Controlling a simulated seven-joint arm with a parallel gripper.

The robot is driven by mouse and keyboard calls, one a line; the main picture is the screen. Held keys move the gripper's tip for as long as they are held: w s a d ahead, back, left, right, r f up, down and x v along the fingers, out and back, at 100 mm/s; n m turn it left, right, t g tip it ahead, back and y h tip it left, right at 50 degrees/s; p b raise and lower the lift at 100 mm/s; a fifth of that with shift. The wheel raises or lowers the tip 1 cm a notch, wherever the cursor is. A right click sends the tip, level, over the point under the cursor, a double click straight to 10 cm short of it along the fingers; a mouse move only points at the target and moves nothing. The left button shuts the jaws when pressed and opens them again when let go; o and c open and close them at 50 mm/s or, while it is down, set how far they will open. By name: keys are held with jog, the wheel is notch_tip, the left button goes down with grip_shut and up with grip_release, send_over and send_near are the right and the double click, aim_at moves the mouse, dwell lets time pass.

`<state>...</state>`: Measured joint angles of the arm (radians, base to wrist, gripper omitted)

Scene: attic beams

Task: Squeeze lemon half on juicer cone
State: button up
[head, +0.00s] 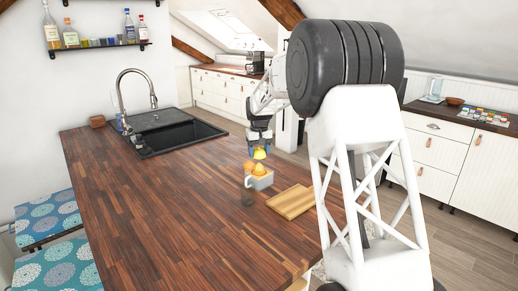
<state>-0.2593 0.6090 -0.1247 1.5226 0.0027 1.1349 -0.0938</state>
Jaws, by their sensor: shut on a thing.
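My gripper (260,147) is shut on a yellow lemon half (260,154). It holds the lemon half just above an orange juicer cone (259,169). The cone sits on top of a white juicer (260,181) with a squared body, on the dark wooden counter. The view is small, so I cannot tell whether the lemon half touches the cone.
A light wooden cutting board (291,202) lies right of the juicer. A small glass (248,197) stands at its front left. A black sink (175,133) with a tall faucet (134,90) is behind to the left. The counter's left part (150,215) is clear.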

aim_at(259, 164)
jog(key=shift+f, duration=2.25)
jog(key=shift+f, duration=0.45)
jog(key=shift+f+n, duration=0.15)
jog(key=shift+n, duration=1.45)
jog(key=shift+f, duration=0.1)
jog(key=m, duration=0.6)
jog(key=n, duration=0.6)
jog(key=shift+r, duration=0.4)
